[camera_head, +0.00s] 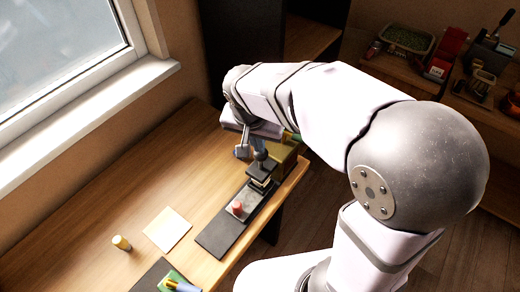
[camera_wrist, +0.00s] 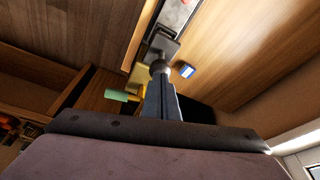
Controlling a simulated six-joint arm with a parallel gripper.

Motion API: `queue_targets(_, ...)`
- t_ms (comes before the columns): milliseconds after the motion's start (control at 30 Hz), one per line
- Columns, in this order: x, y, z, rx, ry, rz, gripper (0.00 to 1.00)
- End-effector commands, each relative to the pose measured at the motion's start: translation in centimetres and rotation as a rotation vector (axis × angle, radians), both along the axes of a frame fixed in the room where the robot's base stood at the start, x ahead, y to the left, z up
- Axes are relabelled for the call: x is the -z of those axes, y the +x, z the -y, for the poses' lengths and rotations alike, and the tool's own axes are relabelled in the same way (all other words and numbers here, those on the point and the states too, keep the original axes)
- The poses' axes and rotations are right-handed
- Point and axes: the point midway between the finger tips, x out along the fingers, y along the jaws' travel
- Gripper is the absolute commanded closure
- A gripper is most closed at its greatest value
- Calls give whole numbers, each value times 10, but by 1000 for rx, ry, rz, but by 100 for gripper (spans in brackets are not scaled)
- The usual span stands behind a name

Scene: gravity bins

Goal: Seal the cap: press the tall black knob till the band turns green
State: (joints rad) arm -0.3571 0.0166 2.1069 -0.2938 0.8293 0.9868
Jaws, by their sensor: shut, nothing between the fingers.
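The tall black knob (camera_head: 261,155) stands upright on a dark, stacked press body (camera_head: 262,172) near the table's right edge. A pale strip (camera_head: 261,181) shows low on the stack; I see no green there. My gripper (camera_head: 242,152) is shut and empty, just left of the knob in the head view. In the wrist view the shut fingers (camera_wrist: 160,88) point at the rounded grey knob top (camera_wrist: 160,67), with the dark press top (camera_wrist: 163,47) beyond. I cannot tell whether they touch.
A red knob (camera_head: 237,207) sits on a grey plate on a black mat (camera_head: 214,240) beside the press. A yellow bin (camera_head: 285,153) stands close behind. The table's middle (camera_head: 150,170) is clear.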

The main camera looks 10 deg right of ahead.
Motion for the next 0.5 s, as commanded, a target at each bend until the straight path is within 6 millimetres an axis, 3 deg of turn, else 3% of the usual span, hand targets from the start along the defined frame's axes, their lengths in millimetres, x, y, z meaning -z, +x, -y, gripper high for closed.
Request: queue_targets(500,16,0,0,0,0,0,100)
